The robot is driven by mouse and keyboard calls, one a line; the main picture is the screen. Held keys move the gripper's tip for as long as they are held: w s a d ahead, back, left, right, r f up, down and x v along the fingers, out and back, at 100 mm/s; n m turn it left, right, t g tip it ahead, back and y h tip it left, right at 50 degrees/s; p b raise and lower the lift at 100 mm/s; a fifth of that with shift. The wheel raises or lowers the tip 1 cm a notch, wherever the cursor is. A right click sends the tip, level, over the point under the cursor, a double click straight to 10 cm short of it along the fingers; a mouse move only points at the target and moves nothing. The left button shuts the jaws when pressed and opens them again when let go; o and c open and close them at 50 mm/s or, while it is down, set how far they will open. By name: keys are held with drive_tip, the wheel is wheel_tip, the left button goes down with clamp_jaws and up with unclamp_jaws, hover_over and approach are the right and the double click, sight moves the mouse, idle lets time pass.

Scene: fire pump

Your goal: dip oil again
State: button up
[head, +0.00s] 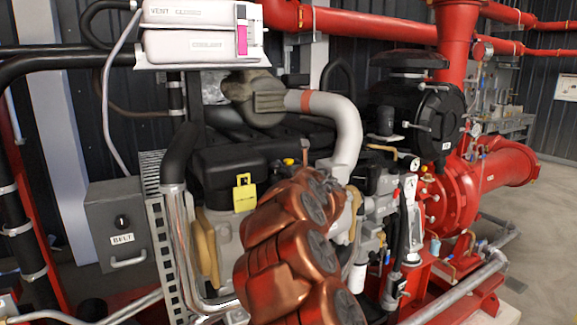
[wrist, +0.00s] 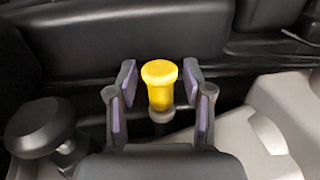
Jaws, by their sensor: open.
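The yellow dipstick handle (wrist: 162,90) shows in the wrist view as a round-topped knob on a dark tube. My gripper (wrist: 159,76) is open, with one purple-padded finger on each side of the handle. There are visible gaps between the pads and the handle, so it is not gripped. In the head view my copper-coloured arm reaches to the engine and hides most of the gripper and the area around it. A small yellow piece (head: 288,161) shows just above the arm; I cannot tell whether it is the same handle.
A black round knob (wrist: 40,127) stands left of the gripper in the wrist view. A dark engine cover (wrist: 75,50) lies behind the handle. In the head view a yellow tag (head: 244,193) hangs by the arm, and a white pipe (head: 347,130) curves close on the right.

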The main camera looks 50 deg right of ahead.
clamp_jaws()
idle(0.3)
wheel_tip(320, 180, up, 9)
drive_tip(key=p, duration=0.3)
drive_tip(key=shift+r, duration=0.1)
drive_tip(key=shift+c, duration=0.5)
unclamp_jaws()
drive_tip(key=shift+o, duration=0.5)
drive_tip(key=shift+s, duration=0.1)
